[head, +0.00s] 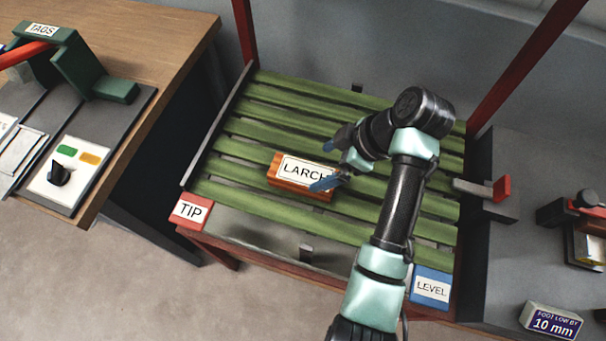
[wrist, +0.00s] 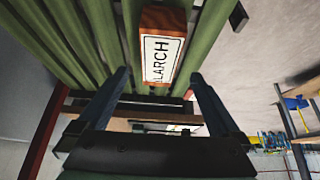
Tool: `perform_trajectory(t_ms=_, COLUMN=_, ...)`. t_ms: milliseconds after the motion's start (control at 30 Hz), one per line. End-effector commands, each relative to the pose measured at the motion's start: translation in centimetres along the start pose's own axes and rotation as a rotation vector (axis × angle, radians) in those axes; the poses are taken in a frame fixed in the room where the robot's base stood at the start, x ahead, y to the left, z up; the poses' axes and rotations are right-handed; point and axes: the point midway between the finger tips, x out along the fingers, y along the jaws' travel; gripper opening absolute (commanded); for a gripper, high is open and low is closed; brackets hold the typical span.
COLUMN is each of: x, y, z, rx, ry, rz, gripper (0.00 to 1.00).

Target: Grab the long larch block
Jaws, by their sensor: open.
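The larch block (head: 298,173) is an orange-brown wooden bar with a white LARCH label, lying on the green slatted rack near its middle. It also shows in the wrist view (wrist: 165,46), upper middle, with its label turned sideways. My gripper (head: 333,162) has blue fingers and is open and empty at the block's right end; one finger covers part of the label's end in the head view. In the wrist view my gripper (wrist: 159,76) has its fingertips on either side of the block's lower end. I cannot tell how far above the block the fingers are.
The green slatted rack (head: 245,131) has red posts and TIP (head: 190,211) and LEVEL (head: 430,287) signs at its front corners. A wooden bench (head: 165,40) with a dark control panel stands left. A red-tipped stop (head: 502,190) is at right. Slats around the block are bare.

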Motion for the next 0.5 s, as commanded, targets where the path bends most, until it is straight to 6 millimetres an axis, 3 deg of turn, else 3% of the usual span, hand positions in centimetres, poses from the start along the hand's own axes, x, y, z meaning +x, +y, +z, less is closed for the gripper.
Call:
perform_trajectory(t_ms=100, x=1.8, y=0.0, z=-0.1, rx=0.0, ry=0.001, rz=-0.002, gripper=1.0)
perform_trajectory(t_ms=333, x=3.4, y=0.0, z=-0.3, rx=0.0, ry=-0.001, rz=-0.001, gripper=1.0)
perform_trajectory(t_ms=500, x=5.9, y=-0.1, z=-0.9, rx=0.0, ry=-0.001, rz=-0.002, gripper=1.0)
